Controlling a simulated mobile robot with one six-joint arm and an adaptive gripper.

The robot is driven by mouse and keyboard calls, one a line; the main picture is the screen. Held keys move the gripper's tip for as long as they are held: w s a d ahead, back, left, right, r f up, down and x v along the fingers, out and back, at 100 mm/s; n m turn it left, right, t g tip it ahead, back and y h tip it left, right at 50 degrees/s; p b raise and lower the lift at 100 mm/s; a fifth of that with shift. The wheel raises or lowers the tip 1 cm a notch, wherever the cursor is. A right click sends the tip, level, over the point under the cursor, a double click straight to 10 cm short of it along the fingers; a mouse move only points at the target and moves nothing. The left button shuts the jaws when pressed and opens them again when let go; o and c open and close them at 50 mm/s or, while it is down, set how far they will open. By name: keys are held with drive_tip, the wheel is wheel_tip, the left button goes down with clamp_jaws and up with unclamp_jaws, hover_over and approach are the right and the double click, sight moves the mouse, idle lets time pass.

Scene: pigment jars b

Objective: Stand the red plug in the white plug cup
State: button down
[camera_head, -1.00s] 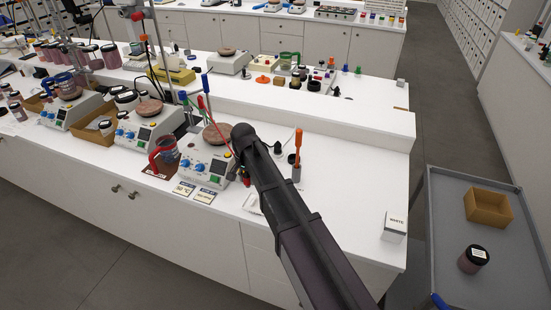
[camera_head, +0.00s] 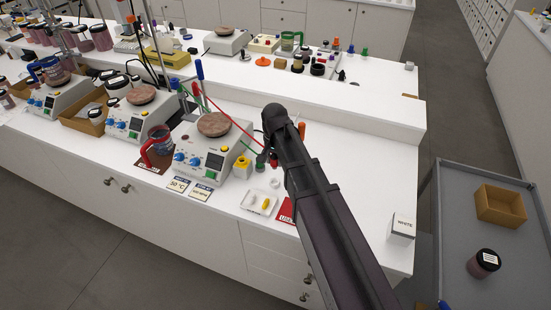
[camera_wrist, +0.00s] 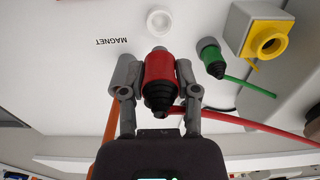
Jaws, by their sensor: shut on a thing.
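My gripper (camera_wrist: 158,88) is shut on the red plug (camera_wrist: 160,70), which has a black ribbed boot and a red lead. It holds the plug by its sides, with the grey tip pointing away from the wrist camera. The white plug cup (camera_wrist: 159,20), a small round ring, stands on the white surface just beyond the plug tip, apart from it. In the head view the cup (camera_head: 275,183) is on the bench, below and slightly right of my gripper (camera_head: 267,160). The red plug is small and mostly hidden there.
A yellow socket block (camera_wrist: 262,40) and a green plug (camera_wrist: 211,58) with a green lead are right of the cup in the wrist view. The hotplate (camera_head: 203,150) stands left of my gripper. A white tray (camera_head: 260,202) is nearer the bench front. Bench at right is mostly clear.

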drive_tip(key=shift+f, duration=0.1)
drive_tip(key=shift+f+b, duration=2.8)
drive_tip(key=shift+b, duration=0.1)
drive_tip(key=shift+f+b, duration=1.4)
drive_tip(key=shift+f, duration=0.05)
drive_tip(key=shift+c, duration=1.3)
unclamp_jaws()
drive_tip(key=shift+r, duration=0.1)
wheel_tip(320, 180, up, 9)
drive_tip(key=p, duration=0.8)
drive_tip(key=shift+f+p, duration=0.2)
drive_tip(key=shift+p, duration=0.15)
drive_tip(key=shift+f, duration=0.1)
